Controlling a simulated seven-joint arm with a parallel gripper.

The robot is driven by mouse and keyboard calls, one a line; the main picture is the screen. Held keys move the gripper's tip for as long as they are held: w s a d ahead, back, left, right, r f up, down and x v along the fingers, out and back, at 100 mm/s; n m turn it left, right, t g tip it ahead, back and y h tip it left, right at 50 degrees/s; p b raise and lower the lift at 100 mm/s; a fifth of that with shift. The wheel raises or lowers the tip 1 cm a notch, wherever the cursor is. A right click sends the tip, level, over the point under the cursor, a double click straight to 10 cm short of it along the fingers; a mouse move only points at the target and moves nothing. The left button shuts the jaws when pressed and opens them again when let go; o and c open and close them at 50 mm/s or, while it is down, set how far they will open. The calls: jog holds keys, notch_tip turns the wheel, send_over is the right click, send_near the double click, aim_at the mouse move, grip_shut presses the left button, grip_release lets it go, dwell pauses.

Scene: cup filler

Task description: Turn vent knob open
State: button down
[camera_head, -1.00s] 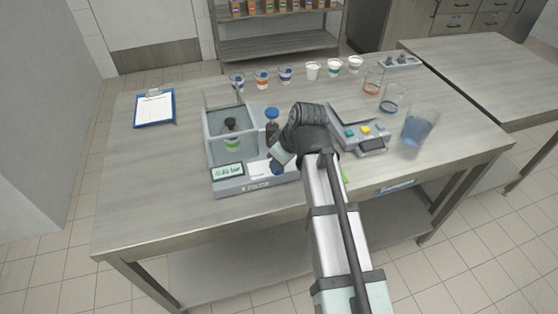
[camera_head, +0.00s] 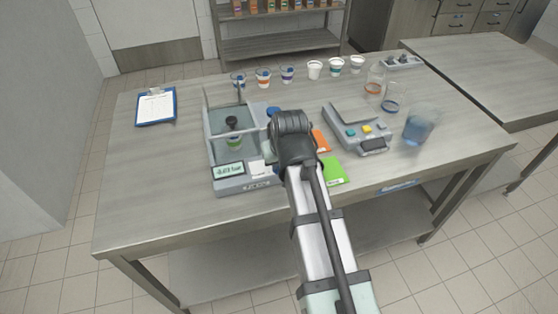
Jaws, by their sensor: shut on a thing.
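The filler (camera_head: 213,153) stands at the left middle of the table, a grey box with clear walls. A cup with a dark plunger above it (camera_head: 233,139) sits inside. A small lit display (camera_head: 229,170) is on its front base. A blue-topped post (camera_head: 273,111) shows at its right side, partly behind my wrist. My gripper (camera_head: 268,150) is at the right part of the filler's base, mostly hidden by my own wrist. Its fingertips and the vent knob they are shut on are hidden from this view.
Right of my arm lie an orange card (camera_head: 321,141) and a green card (camera_head: 333,171). A grey device with coloured buttons (camera_head: 357,130), a blue-liquid beaker (camera_head: 419,127) and two glasses stand further right. Several cups line the back edge. A clipboard (camera_head: 156,106) lies at left.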

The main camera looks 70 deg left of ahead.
dwell(0.4)
jog(key=c, duration=1.2)
grip_release()
jog(key=shift+o, duration=0.2)
jog(key=v, duration=1.3)
jog(key=shift+r, duration=0.35)
jog(key=shift+d, duration=0.1)
